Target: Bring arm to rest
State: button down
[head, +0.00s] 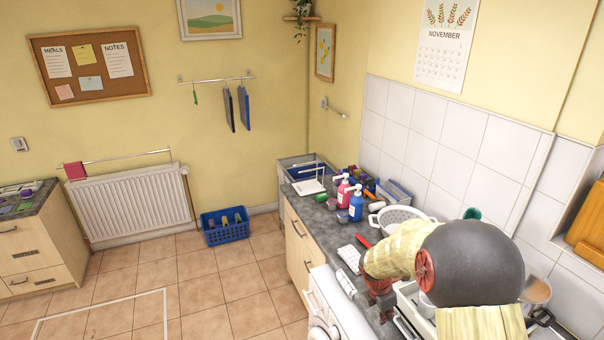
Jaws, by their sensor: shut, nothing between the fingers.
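My arm fills the lower right of the head view, with a large dark grey rounded link and a pale yellow sleeved link bent over the counter. At its lower left end a reddish part hangs down, and my gripper (381,303) is there, shut with nothing in it. Its fingers are small and partly hidden, close to the front edge of the counter (345,230). Whether it touches anything below cannot be told. My arm hides much of the counter's near part.
A white colander (392,217), pink bottle (343,190) and blue bottle (356,206) stand on the counter beyond my arm. A red-handled brush (363,241) lies nearer. A white tiled wall (455,140) bounds the right. A blue basket (226,232) sits on the open tiled floor (190,280).

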jog(key=s+a+r+m+t+y+b, duration=0.1)
jog(key=s+a+r+m+b, duration=0.3)
jog(key=s+m, duration=0.3)
jog(key=s+a+r+m+t+y+b, duration=0.1)
jog(key=s+r+m+b, duration=0.4)
jog(key=s, duration=0.6)
jog(key=s+a+r+m+t+y+b, duration=0.1)
jog(key=s+a+r+m+b, duration=0.3)
jog(key=s+m, duration=0.5)
notch_tip(320, 180, up, 2)
jog(key=s+a+t, duration=0.1)
jog(key=a, duration=0.1)
jog(key=shift+a+t, duration=0.3)
jog(key=shift+w+r, duration=0.1)
jog(key=shift+r, duration=0.05)
jog(key=shift+d, duration=0.15)
